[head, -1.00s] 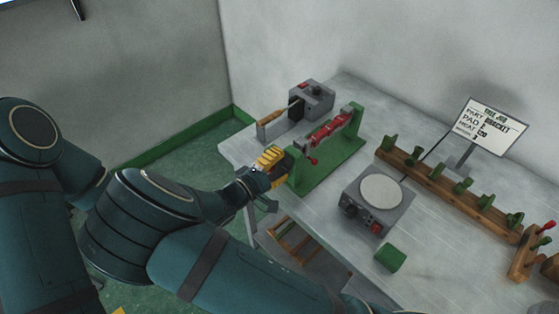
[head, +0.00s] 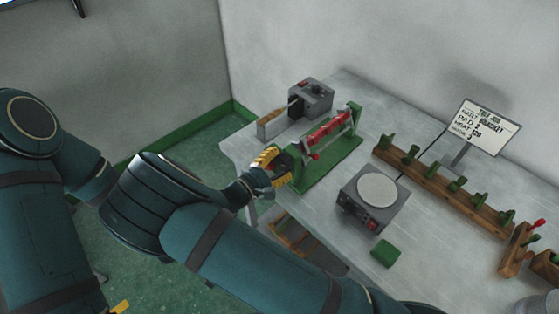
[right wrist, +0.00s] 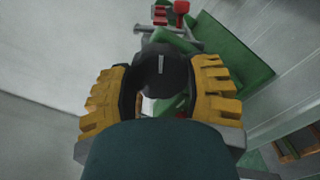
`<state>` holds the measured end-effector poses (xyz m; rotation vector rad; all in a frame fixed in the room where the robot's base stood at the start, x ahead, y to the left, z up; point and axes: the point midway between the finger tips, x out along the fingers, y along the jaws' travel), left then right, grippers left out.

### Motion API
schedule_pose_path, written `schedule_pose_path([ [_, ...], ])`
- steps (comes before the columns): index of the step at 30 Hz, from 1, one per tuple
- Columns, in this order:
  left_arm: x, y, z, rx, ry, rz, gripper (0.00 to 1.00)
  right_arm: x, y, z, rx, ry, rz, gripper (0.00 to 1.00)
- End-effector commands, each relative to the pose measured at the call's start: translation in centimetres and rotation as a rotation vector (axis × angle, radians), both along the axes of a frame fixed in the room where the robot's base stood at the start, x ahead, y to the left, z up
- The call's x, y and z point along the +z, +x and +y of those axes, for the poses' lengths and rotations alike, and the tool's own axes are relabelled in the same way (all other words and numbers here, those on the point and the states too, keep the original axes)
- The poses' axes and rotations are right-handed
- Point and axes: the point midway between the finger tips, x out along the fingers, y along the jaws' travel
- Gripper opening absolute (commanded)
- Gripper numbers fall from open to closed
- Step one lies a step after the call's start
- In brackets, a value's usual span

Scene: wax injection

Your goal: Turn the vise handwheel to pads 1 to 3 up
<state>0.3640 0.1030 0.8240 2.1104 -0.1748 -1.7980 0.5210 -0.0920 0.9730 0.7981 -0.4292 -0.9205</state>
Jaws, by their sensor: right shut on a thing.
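The vise (head: 335,166) is a green base with two green uprights on the near-left part of the bench. A red part (head: 327,132) with several raised bits is held between the uprights. My right gripper (head: 276,165), with yellow ribbed fingers, is at the vise's left end. In the right wrist view its fingers (right wrist: 160,92) are closed around the dark round handwheel (right wrist: 165,68), which has a light mark on its face. The gripper hides much of the wheel in the head view. I cannot read pad numbers. My left gripper is out of view.
A grey box (head: 311,97) with a wooden-handled tool stands behind the vise. A grey hotplate (head: 375,200) with a pale round top is at right, a green block (head: 386,253) in front. A wooden rack (head: 440,183) and job sign (head: 486,130) stand farther right.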

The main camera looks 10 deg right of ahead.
Motion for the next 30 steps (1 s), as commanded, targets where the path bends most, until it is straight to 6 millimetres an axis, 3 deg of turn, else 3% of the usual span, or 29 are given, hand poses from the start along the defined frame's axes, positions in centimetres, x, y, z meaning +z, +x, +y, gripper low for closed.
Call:
schedule_pose_path([
  [30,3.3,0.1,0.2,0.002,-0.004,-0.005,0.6,0.0,0.0,0.0,0.001,-0.28,0.423,0.17],
])
